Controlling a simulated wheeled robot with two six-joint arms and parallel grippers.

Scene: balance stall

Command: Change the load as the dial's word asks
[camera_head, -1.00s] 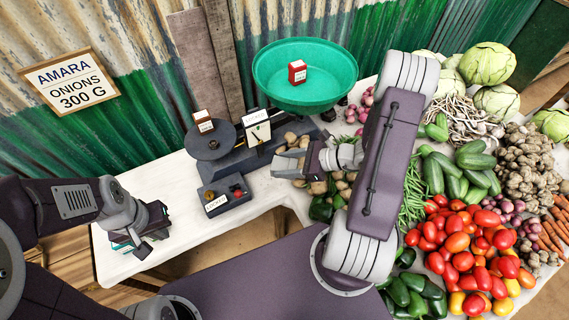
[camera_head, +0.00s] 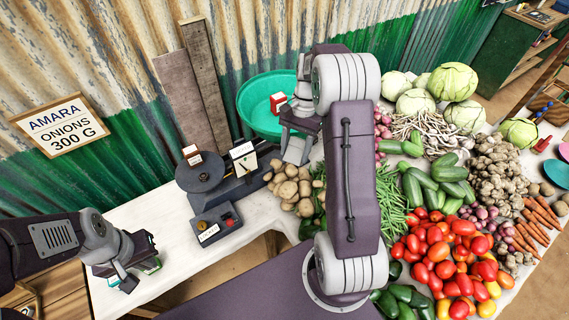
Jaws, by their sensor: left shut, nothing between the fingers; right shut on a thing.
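The balance has a green pan (camera_head: 254,122) at the back, a black round plate (camera_head: 199,178) on its left, and a white dial card (camera_head: 242,150) between them, its word too small to read. A red box (camera_head: 278,102) with a pale label is at the pan. My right gripper (camera_head: 287,111) is shut on this box, though my arm hides part of the grip. Another red box (camera_head: 191,154) with a white face stands on the black plate.
A sign (camera_head: 61,125) on the wall reads AMARA ONIONS 300 G. A control box (camera_head: 215,221) with a red button stands before the balance. Potatoes (camera_head: 290,187), cucumbers and tomatoes (camera_head: 440,262) crowd the right.

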